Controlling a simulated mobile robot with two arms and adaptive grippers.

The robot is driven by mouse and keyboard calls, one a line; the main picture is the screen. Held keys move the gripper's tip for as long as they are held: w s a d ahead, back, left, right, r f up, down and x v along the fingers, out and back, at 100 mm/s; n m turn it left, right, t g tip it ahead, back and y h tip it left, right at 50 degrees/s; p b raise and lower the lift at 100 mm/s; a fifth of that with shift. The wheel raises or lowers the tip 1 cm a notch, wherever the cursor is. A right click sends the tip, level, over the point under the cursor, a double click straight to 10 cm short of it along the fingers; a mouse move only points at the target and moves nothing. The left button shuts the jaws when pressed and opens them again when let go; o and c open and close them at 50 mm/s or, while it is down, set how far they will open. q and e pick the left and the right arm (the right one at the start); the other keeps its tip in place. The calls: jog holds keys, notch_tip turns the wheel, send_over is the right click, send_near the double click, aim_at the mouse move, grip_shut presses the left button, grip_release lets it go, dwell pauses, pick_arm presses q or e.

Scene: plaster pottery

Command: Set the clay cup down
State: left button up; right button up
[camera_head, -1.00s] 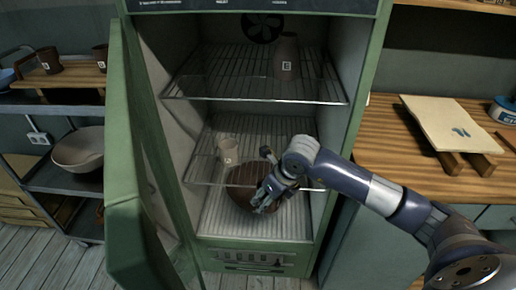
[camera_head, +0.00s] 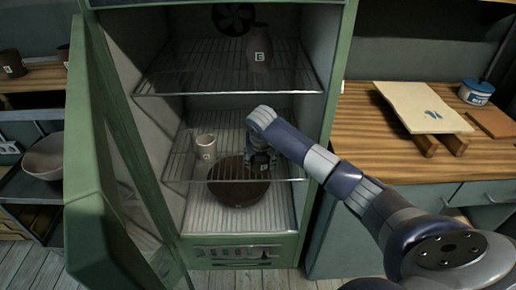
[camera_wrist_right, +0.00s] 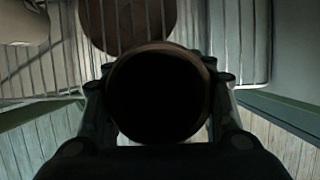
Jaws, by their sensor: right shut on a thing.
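My right gripper (camera_head: 258,160) is inside the open green cabinet, at the right part of the middle wire shelf (camera_head: 180,168). In the right wrist view its fingers are shut around a brown clay cup (camera_wrist_right: 157,98). I look down into the cup's dark, round mouth. The head view hardly shows the cup behind the gripper, and I cannot tell whether its base touches the shelf. A pale labelled cup (camera_head: 206,147) stands on the same shelf to the left, apart from the gripper. My left gripper is not in view.
A brown round vessel (camera_head: 238,193) sits below the wire shelf on the cabinet floor. A dark labelled vase (camera_head: 259,50) stands on the upper shelf. The cabinet door (camera_head: 110,170) hangs open at left. A wooden counter (camera_head: 370,140) is at right.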

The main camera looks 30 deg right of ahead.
aim_at(260, 168)
jog(key=w+d, duration=0.1)
jog(key=w, duration=0.1)
jog(key=w+d, duration=0.2)
jog(key=w, duration=0.1)
jog(key=w+d, duration=0.1)
jog(key=w, duration=0.1)
jog(key=shift+w+d, duration=0.25)
jog(key=shift+f+p, duration=0.35)
jog(key=shift+f, duration=1.4)
jog(key=o, duration=1.2)
jog(key=shift+f, duration=0.15)
jog(key=shift+r, duration=0.45)
jog(key=shift+v, duration=1.05)
jog(key=s+a, duration=0.2)
jog(key=s, duration=0.1)
jog(key=s+a, duration=0.2)
jog(key=s, duration=0.2)
jog(key=s+a, duration=0.2)
jog(key=s, duration=0.1)
jog(key=shift+s+a+r+b, duration=0.15)
jog(key=shift+s+a+b, duration=0.05)
jog(key=shift+s+b, duration=0.1)
